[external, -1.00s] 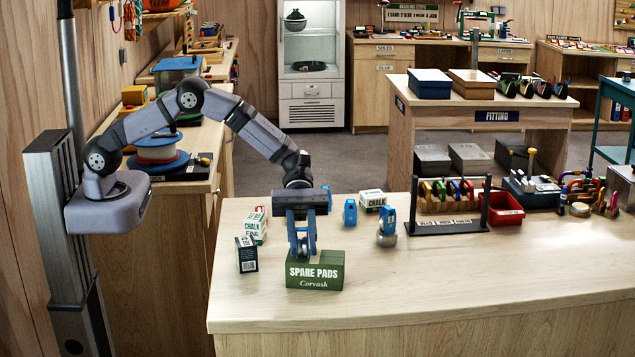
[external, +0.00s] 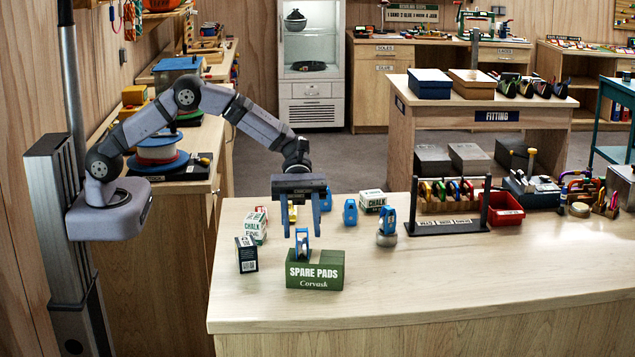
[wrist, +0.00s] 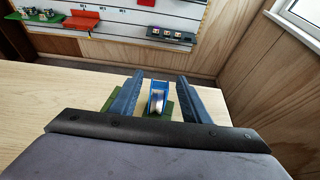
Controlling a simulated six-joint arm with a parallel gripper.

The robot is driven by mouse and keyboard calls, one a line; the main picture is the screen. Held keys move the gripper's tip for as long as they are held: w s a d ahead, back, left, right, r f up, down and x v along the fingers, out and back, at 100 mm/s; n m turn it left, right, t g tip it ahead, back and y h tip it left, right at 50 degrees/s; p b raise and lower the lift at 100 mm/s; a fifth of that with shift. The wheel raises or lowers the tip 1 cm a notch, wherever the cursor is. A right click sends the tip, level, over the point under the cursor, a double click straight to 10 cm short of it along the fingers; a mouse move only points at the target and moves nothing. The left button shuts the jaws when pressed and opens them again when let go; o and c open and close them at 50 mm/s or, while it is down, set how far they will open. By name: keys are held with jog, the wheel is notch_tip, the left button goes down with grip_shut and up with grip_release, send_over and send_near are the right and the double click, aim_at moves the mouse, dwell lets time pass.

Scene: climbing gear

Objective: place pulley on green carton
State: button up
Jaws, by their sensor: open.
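The blue pulley (external: 302,244) with a pale wheel stands upright on top of the green carton (external: 315,275), which is labelled SPARE PADS. My gripper (external: 301,218) is open, its fingers apart just above the pulley and not holding it. In the wrist view the pulley (wrist: 157,100) shows between the two open fingers, a little beyond them, with the green carton's top (wrist: 172,106) around it.
The front right of the bench is clear.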

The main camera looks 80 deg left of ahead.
jog(key=b+v, duration=0.2)
jog(key=v, duration=0.5)
dwell(0.4)
jog(key=s+a+f+m+y+p, duration=0.1)
jog(key=s, duration=0.3)
jog(key=s+a+f+m+g+y+p, duration=0.1)
jog(key=s+m+p, duration=0.1)
jog(key=s, duration=0.2)
jog(key=s+a+f+m+y+p, duration=0.1)
jog(key=s+f+m+y+p, duration=0.1)
jog(key=s, duration=0.2)
jog(key=shift+s+g, duration=0.3)
jog(key=shift+s, duration=0.05)
jog(key=s+a+f+m+y+b, duration=0.2)
jog(key=s+a+f+m+y, duration=0.2)
jog(key=s+a+m, duration=0.2)
jog(key=s+a+f+m+t+y+b, duration=0.1)
jog(key=s+a+f+m+y+b, duration=0.2)
jog(key=s+a+f+m+y, duration=0.2)
jog(key=s+a+m, duration=0.2)
jog(key=s+a, duration=0.1)
jog(key=s, duration=0.1)
jog(key=shift+s+a+t, duration=0.3)
jog(key=shift+s, duration=0.1)
